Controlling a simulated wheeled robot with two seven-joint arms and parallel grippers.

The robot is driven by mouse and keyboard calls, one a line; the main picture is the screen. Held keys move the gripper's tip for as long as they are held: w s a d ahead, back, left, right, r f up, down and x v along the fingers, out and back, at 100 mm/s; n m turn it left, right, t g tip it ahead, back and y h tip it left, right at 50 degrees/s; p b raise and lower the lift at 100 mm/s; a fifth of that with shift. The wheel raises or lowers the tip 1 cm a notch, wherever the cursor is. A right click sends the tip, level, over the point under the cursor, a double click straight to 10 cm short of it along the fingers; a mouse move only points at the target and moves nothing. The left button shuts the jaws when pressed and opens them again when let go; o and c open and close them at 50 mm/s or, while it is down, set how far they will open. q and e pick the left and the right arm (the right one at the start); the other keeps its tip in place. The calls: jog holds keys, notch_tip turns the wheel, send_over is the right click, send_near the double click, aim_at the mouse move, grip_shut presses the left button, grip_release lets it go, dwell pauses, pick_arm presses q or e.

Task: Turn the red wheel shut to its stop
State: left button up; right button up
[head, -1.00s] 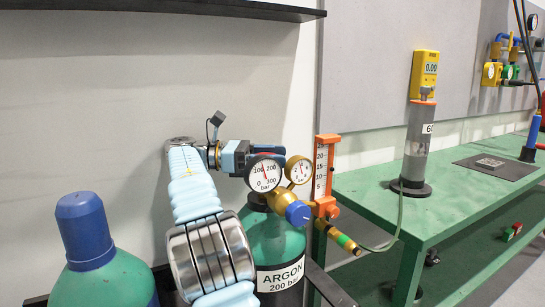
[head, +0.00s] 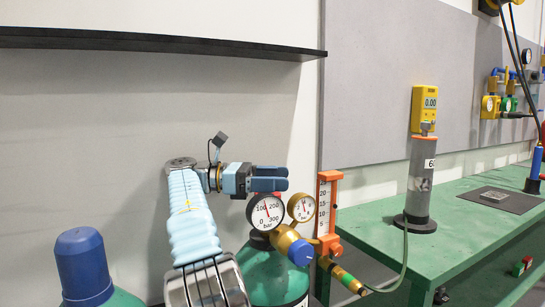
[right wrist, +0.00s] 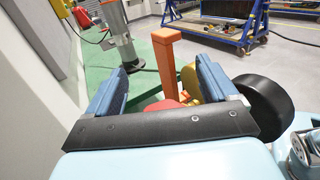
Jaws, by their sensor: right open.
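The red wheel (right wrist: 163,105) shows only in part in the right wrist view, low between my fingers and partly hidden by the dark gripper body. In the right wrist view the open gripper (right wrist: 168,70) has one finger on each side of the red part. I cannot tell whether they touch it. My left gripper is out of view.
A brass regulator with a second gauge (head: 301,207) and blue knob (head: 301,252) stands beside the orange flowmeter (head: 327,205). A green bench (head: 385,235) is at right. A black shelf (head: 160,39) hangs above. A blue-capped cylinder (head: 83,265) stands at left.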

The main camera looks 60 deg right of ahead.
jog(key=s+a+r+b, duration=0.2)
jog(key=s+a+r, duration=0.5)
jog(key=a, duration=0.5)
jog(key=shift+r+b, duration=0.3)
jog(key=shift+r, duration=0.95)
